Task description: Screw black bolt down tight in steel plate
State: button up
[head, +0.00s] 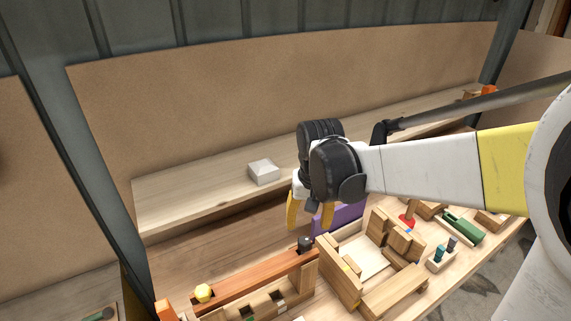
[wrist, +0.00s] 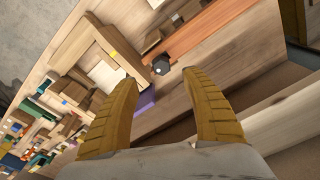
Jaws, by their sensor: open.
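The black bolt (head: 305,244) stands at the right end of a long reddish wooden beam (head: 255,276). In the wrist view the bolt (wrist: 161,66) shows as a dark head just beyond my fingertips, between them in the picture. My gripper (head: 310,217) has yellow fingers spread apart and empty, pointing down above and near the bolt, without visible contact. It also shows in the wrist view (wrist: 160,78). I cannot make out a steel plate distinctly; the bolt's shaft and what it sits in are hidden or too small to tell.
A wooden frame (head: 345,275) stands right of the bolt, with a purple block (head: 340,216) behind. A white block (head: 263,172) rests on the raised shelf (head: 190,195). Several blocks and tools crowd the right.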

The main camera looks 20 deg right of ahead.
aim_at(304, 238)
jog(key=shift+w+r+g+p, duration=0.3)
jog(key=shift+w+r+p, duration=0.15)
jog(key=shift+w+p, duration=0.25)
jog(key=shift+w+f+m+g+p, duration=0.3)
jog(key=shift+w+f+p, duration=0.1)
jog(key=shift+w+p, duration=0.05)
notch_tip(304, 238, down, 11)
jog(key=shift+b, duration=0.7)
grip_shut()
